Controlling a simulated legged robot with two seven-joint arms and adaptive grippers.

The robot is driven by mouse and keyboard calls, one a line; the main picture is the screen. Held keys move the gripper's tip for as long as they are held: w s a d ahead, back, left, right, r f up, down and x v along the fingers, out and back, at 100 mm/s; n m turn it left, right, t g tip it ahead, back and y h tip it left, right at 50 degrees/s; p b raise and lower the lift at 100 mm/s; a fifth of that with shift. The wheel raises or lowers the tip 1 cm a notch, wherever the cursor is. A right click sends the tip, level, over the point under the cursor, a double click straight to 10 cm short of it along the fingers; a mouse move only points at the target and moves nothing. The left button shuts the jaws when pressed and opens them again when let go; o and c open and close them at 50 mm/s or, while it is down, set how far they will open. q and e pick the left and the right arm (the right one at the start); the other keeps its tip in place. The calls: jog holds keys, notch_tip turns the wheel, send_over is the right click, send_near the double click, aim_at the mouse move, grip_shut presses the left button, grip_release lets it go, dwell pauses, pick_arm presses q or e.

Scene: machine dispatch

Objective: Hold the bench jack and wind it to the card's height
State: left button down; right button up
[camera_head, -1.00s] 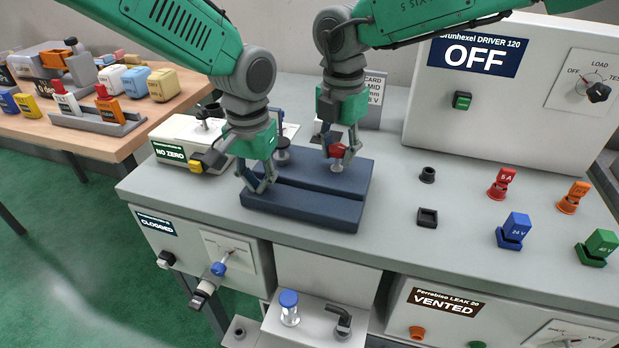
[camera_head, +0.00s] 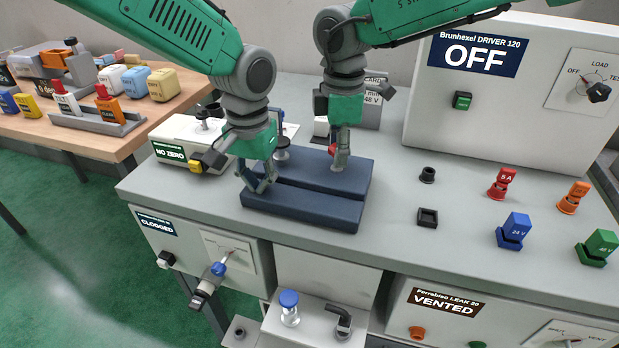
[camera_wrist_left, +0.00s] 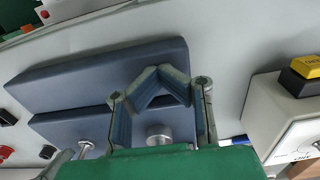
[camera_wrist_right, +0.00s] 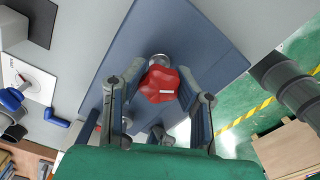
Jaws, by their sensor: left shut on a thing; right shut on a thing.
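My right gripper (camera_head: 338,164) points straight down and is shut on the red knob (camera_wrist_right: 159,84) on a metal stem above the jack. In the head view its fingers mostly hide the knob. The card (camera_head: 374,90) stands behind, partly covered by my right wrist; its text is not fully readable.
The driver box (camera_head: 475,65) reading OFF stands behind at right. Coloured plugs, including the blue one (camera_head: 514,230), stand on the bench's right. The NO ZERO box (camera_head: 180,140) is close to my left gripper.

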jog(key=shift+r+m, duration=0.1)
jog(key=shift+m, duration=0.3)
jog(key=m, duration=0.5)
jog(key=o, duration=1.1)
jog(key=shift+r, duration=1.9)
jog(key=shift+o, duration=0.3)
